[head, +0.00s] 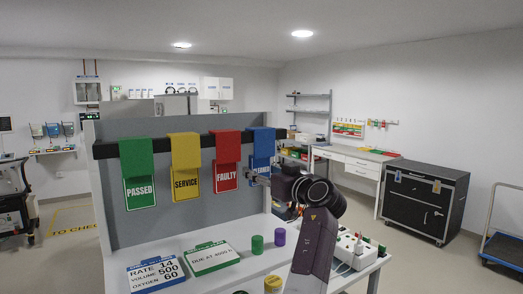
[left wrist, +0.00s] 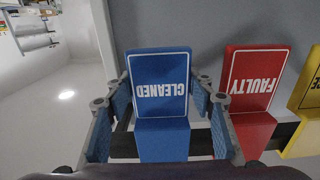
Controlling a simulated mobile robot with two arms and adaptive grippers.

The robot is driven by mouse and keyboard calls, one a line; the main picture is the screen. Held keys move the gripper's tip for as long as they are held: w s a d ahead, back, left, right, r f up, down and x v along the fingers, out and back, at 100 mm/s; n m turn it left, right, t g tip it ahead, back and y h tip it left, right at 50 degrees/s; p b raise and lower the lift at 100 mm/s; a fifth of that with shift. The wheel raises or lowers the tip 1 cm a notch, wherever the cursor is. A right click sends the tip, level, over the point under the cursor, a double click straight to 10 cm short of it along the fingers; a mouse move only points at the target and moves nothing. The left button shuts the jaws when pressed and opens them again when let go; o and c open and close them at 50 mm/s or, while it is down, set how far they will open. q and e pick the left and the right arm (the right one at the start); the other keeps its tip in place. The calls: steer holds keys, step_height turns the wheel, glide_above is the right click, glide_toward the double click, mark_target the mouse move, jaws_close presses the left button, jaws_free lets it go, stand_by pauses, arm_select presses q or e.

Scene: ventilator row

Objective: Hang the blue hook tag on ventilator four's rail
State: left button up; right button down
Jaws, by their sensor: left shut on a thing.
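The blue hook tag (head: 262,142), lettered CLEANED, is at the right end of the black rail (head: 196,142) on the grey board. Its top still bends over the rail. My left gripper (head: 260,179) is at its lower part and shut on it. In the left wrist view the blue tag (left wrist: 160,85) appears upside down between the two fingers of my left gripper (left wrist: 158,100). My forearm covers part of the bench in front. My right gripper is out of view. No rail marked as ventilator four's can be made out.
Red (head: 227,160), yellow (head: 186,166) and green (head: 138,172) tags hang left of the blue one. The white bench (head: 225,283) holds cards, small cylinders and a white box. A dark machine (head: 15,200) stands at the far left. A black cabinet (head: 425,200) and a trolley (head: 503,245) stand right.

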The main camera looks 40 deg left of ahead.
mark_target(262, 165)
arm_select(q)
steer(key=shift+r, duration=0.2)
steer(key=shift+c, duration=0.6)
steer(key=shift+r+p, duration=0.5)
steer(key=shift+r, duration=0.4)
steer(key=shift+s+d, duration=0.1)
steer(key=shift+d, duration=0.15)
steer(key=shift+b+v, duration=0.55)
steer(key=shift+v, duration=0.75)
steer(key=shift+b+v, duration=0.85)
steer(key=shift+v, duration=2.15)
steer(key=shift+a, duration=0.1)
